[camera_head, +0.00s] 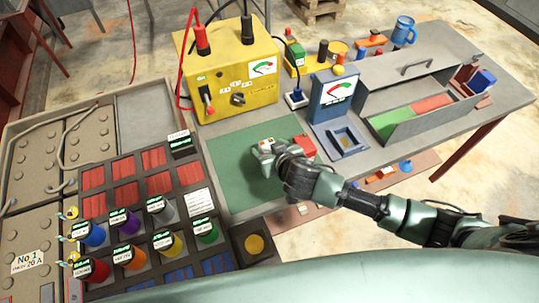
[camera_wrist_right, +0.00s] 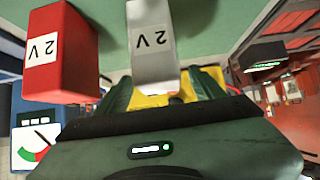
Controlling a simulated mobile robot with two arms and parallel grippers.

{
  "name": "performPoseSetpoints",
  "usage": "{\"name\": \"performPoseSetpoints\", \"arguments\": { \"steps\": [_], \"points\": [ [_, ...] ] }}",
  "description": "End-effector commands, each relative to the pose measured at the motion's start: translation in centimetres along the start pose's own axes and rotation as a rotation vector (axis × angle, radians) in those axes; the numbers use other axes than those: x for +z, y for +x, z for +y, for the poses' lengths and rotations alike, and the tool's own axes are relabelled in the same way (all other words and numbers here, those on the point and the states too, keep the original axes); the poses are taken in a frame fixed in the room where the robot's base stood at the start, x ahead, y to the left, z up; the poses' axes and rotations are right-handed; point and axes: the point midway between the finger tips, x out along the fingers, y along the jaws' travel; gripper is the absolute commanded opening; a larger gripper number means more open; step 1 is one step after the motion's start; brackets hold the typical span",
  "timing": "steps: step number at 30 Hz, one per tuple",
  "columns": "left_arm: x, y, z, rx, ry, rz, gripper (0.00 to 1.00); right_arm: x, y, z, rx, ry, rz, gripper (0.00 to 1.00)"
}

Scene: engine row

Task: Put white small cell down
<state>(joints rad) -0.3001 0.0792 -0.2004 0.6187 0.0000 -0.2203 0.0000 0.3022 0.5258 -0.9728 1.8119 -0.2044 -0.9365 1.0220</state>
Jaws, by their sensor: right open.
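The white small cell (camera_wrist_right: 152,45), marked 2 V, stands on the green mat (camera_head: 232,160) in the right wrist view. My right gripper (camera_head: 273,152) reaches over the mat from the right. Its two green fingers (camera_wrist_right: 162,90) are apart, one on each side of the white cell, with gaps showing. In the head view, a pale shape at the gripper's tip appears to be the white cell, partly hidden. A red small cell (camera_wrist_right: 62,55), also marked 2 V, is beside it; it shows just right of the gripper in the head view (camera_head: 304,147). My left gripper is not in view.
A yellow meter box (camera_head: 228,75) stands behind the mat. A blue meter (camera_head: 335,95) and a grey metal tray (camera_head: 385,85) with coloured blocks are to the right. A rack of coloured cells (camera_head: 150,205) is at the left. The mat's left part is clear.

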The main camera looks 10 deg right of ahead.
Motion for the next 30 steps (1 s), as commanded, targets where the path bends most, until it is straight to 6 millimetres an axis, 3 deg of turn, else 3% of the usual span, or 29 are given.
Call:
{"name": "performPoseSetpoints", "arguments": {
  "steps": [5,12,13,30],
  "points": [
    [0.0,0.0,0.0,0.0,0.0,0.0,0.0,0.0,0.0,0.0,0.0,0.0,0.0,0.68],
    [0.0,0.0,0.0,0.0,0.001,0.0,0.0,0.0,0.0,0.0,0.0,0.0,0.0,0.04],
    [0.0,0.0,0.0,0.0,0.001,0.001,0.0,0.0,0.0,0.0,0.0,0.0,0.0,0.0],
    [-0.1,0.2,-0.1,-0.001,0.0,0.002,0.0,-1.5,-0.8,0.0,-0.001,0.001,0.01,0.0]
  ]
}}
